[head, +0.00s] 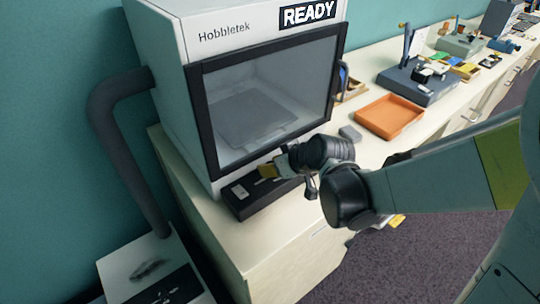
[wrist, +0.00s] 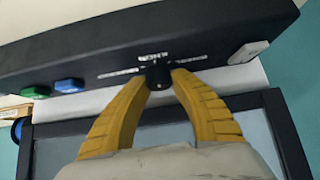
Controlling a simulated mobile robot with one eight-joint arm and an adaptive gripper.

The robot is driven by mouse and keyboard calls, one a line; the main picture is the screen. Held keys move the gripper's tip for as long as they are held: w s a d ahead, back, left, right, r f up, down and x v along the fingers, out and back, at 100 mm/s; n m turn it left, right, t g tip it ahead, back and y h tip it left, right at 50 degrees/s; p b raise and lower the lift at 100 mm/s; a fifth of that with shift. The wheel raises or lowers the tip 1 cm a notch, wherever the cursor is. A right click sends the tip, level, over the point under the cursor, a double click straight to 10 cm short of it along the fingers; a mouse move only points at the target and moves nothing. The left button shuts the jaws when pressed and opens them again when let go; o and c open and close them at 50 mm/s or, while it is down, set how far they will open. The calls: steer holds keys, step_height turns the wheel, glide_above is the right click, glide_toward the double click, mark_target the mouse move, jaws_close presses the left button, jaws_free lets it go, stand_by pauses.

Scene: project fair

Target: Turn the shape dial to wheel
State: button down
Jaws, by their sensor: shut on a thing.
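The shape dial (wrist: 157,74) is a small black knob on the dark control panel (wrist: 110,42) in the wrist view. My gripper (wrist: 160,84) has its yellow fingers shut on the knob, one finger on each side. White marks and small lettering show beside the knob, too small to read, so I cannot tell which shape it points at. In the head view my gripper (head: 270,172) is at the dark panel (head: 242,207) below the window of the white Hobbletek machine (head: 170,45). The dial is hidden there. The machine's sign (head: 307,13) reads READY.
A green button (wrist: 36,92), a blue button (wrist: 69,85) and a white piece (wrist: 248,52) are on the panel. A dark pipe (head: 115,140) runs left of the machine.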

steer(key=shift+s+a+f+m+t+h, duration=0.1)
steer(key=shift+m+t+h, duration=0.2)
steer(key=shift+m+h, duration=0.35)
steer(key=shift+m+t+h, duration=0.4)
steer(key=shift+m+h, duration=0.55)
steer(key=shift+m, duration=0.7)
steer(key=c, duration=1.1)
jaws_free()
steer(key=shift+o, duration=0.2)
steer(key=shift+n, duration=0.3)
